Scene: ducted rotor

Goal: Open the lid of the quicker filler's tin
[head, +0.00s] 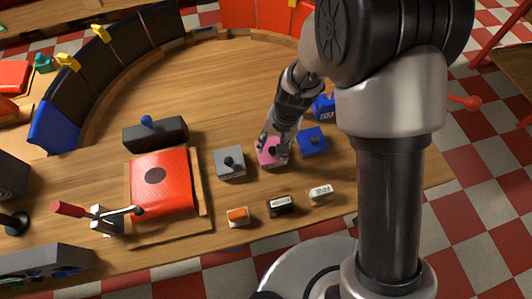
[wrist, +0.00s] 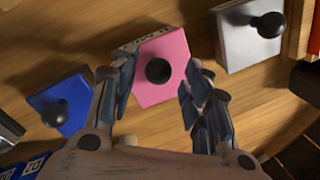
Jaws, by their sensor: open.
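A pink tin (head: 268,156) with a dark knob on its lid stands on the wooden table in the head view, its lid on. In the wrist view the pink tin (wrist: 163,62) lies between the fingers of my gripper (wrist: 156,98), which is open. The grey tin (wrist: 249,38) is at the upper right and the blue tin (wrist: 62,102) at the left there. I cannot tell whether the fingers touch the pink tin.
Small labelled blocks, one orange and white (head: 238,217), one black (head: 280,206) and one white (head: 320,192), lie in front of the tins. A red padded board (head: 162,187) and a red-handled lever (head: 105,218) are at the left. Bare wood lies behind the tins.

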